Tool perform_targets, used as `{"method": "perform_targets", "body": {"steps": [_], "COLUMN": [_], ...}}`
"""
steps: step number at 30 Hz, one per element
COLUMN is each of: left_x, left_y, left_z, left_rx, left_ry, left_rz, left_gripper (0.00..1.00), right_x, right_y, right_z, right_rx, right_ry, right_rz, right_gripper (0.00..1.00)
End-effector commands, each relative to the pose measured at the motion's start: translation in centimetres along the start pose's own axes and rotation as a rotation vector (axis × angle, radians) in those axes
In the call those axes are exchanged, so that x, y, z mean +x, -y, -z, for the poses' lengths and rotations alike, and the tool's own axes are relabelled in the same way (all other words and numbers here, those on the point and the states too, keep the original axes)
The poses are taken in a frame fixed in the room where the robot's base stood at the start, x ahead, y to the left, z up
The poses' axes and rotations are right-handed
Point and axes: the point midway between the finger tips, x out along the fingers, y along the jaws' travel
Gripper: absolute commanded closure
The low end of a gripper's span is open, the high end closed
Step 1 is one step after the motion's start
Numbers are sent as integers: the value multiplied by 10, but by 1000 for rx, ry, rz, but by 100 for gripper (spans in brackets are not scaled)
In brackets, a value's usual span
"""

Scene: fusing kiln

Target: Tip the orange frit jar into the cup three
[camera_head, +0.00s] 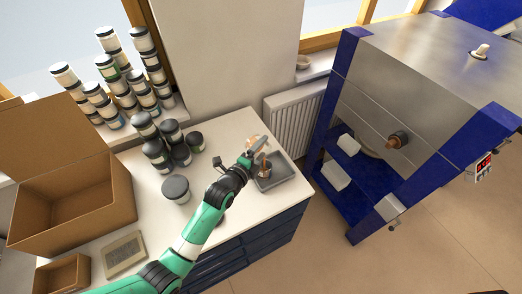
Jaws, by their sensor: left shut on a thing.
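My left gripper (257,152) is over the right end of the white worktop, at the edge of a grey tray (287,179). It is shut on a small jar with orange contents (264,168), which looks like the orange frit jar. The jar is partly covered by the gripper, and its tilt is hard to tell. I cannot make out cup three; the gripper and jar hide part of the tray. My right gripper is out of view.
Several dark-lidded jars (157,150) stand on the worktop left of my arm, with a larger lidded jar (176,188) nearer. An open cardboard box (75,205) is at the left. A blue-framed kiln (420,80) stands at the right.

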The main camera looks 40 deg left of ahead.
Motion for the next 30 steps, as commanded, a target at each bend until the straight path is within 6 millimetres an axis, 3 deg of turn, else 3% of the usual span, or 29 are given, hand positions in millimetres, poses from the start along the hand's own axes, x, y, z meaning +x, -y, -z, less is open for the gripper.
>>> {"method": "perform_targets", "body": {"steps": [30], "left_x": [0], "left_y": [0], "left_z": [1], "left_rx": [46], "left_ry": [11], "left_rz": [20], "left_gripper": [88], "right_x": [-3], "right_y": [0], "right_z": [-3], "right_rx": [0], "right_ry": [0], "right_rz": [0], "right_gripper": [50]}}
